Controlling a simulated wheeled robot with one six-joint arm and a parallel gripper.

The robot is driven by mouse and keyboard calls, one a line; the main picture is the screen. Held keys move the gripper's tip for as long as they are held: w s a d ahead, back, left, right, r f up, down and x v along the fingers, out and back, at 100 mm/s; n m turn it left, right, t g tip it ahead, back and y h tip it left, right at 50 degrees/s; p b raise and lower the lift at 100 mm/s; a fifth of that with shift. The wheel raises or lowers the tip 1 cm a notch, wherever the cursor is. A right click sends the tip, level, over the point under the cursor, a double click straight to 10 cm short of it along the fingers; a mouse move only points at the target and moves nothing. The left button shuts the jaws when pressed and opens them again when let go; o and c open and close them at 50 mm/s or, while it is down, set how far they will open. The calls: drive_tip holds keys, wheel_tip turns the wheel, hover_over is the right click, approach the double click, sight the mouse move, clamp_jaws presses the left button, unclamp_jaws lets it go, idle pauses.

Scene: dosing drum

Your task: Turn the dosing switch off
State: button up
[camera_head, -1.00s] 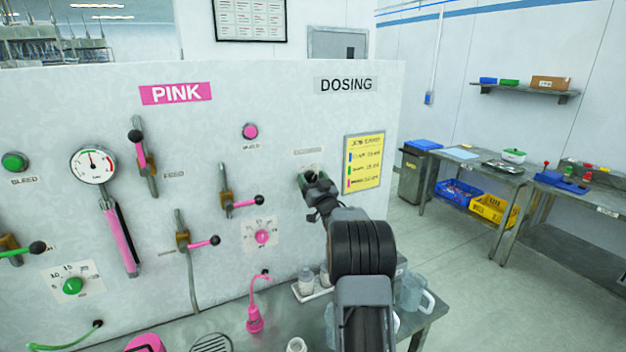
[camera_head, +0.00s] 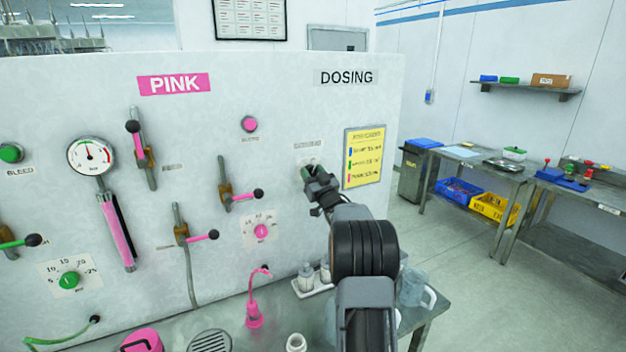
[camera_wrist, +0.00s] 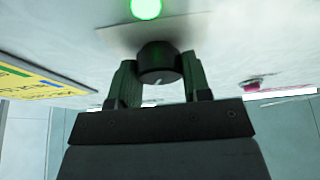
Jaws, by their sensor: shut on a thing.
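The dosing switch (camera_wrist: 158,62) is a round black knob with a white pointer line, mounted on the white panel below the DOSING label. In the wrist view the fingers of my gripper (camera_wrist: 160,82) sit on both sides of the knob, shut on it. The pointer line appears slanted. A green lamp (camera_wrist: 146,8) glows beside the switch. In the head view my gripper (camera_head: 317,178) is at the panel and hides most of the switch.
A yellow job card (camera_head: 364,157) hangs just right of the switch. Pink valves and a pink button (camera_head: 249,124) are on the panel to the left. Bottles and a jug (camera_head: 413,288) stand on the bench below.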

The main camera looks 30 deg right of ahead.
drive_tip(key=n+b, duration=0.1)
drive_tip(key=n+y+b, duration=0.1)
drive_tip(key=shift+f+y+b, duration=0.3)
drive_tip(key=shift+f+b, duration=0.05)
drive_tip(key=n+y+b, duration=0.2)
drive_tip(key=n, duration=0.2)
drive_tip(key=shift+r, duration=0.15)
drive_tip(key=n+y, duration=0.1)
drive_tip(key=n, duration=0.1)
drive_tip(key=n+g+y+b, duration=0.1)
drive_tip(key=n, duration=0.2)
drive_tip(key=shift+r, duration=0.2)
drive_tip(key=shift+n+g+y, duration=0.5)
drive_tip(key=shift+n+g, duration=0.1)
drive_tip(key=shift+n, duration=1.4)
drive_tip(key=o, duration=0.9)
drive_tip(key=shift+o, duration=0.2)
drive_tip(key=shift+s, duration=0.1)
